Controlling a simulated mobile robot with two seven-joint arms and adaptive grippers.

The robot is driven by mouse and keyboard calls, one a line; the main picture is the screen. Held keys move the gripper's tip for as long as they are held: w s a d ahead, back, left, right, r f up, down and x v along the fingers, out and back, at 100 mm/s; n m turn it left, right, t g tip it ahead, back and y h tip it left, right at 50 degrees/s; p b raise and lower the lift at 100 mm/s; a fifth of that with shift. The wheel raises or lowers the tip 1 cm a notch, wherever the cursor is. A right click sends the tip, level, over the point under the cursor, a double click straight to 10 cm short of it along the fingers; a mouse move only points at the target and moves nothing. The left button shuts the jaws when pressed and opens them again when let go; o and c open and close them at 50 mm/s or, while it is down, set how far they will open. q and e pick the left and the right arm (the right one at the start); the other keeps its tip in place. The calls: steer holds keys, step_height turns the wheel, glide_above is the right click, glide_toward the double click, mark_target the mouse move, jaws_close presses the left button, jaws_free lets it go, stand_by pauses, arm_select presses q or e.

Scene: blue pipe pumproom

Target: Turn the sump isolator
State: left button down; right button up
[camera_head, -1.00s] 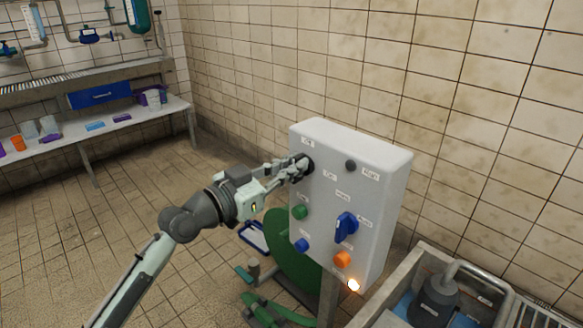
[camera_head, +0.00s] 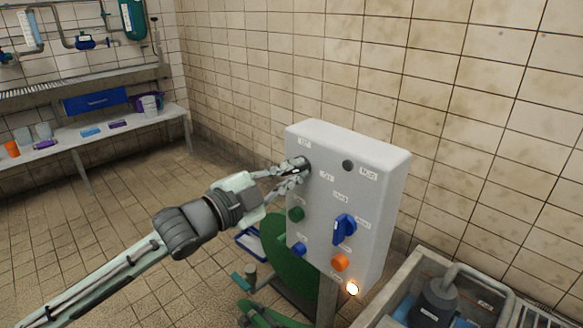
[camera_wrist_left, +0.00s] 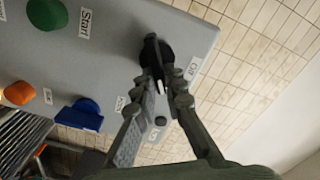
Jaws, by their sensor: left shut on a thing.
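A grey control box (camera_head: 370,200) stands on a post right of centre in the head view. My left gripper (camera_head: 301,168) is at the upper left of its face, shut on a black knob. In the wrist view this black knob (camera_wrist_left: 154,62) sits between the fingertips of my left gripper (camera_wrist_left: 165,80), its tip reaching between them. White labels lie beside it, one apparently reading "Off". The fingers partly hide the knob in the head view. I cannot read which label names the sump isolator. My right gripper is not in view.
The box also carries a blue rotary handle (camera_head: 344,228), a green button (camera_head: 296,214), a blue button (camera_head: 299,249), an orange button (camera_head: 340,262), a dark round part (camera_head: 348,165) and a lit lamp (camera_head: 352,289). A sump basin (camera_head: 392,287) is at lower right. Floor is open at left.

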arm_select(q)
steer(key=shift+s+d+f+m+p, duration=0.15)
steer(key=shift+m+p, duration=0.2)
steer(key=shift+m, duration=0.7)
steer(key=shift+w+a+f+m+p, duration=0.15)
steer(key=shift+m+p, duration=0.2)
steer(key=shift+m, duration=0.75)
steer(key=shift+s+d+f+m+p, duration=0.15)
steer(key=shift+m+p, duration=0.2)
steer(key=shift+m, duration=0.7)
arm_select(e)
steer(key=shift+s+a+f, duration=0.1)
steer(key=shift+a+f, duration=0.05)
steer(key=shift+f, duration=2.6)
arm_select(q)
steer(key=c, duration=1.6)
jaws_free()
steer(key=v, duration=1.2)
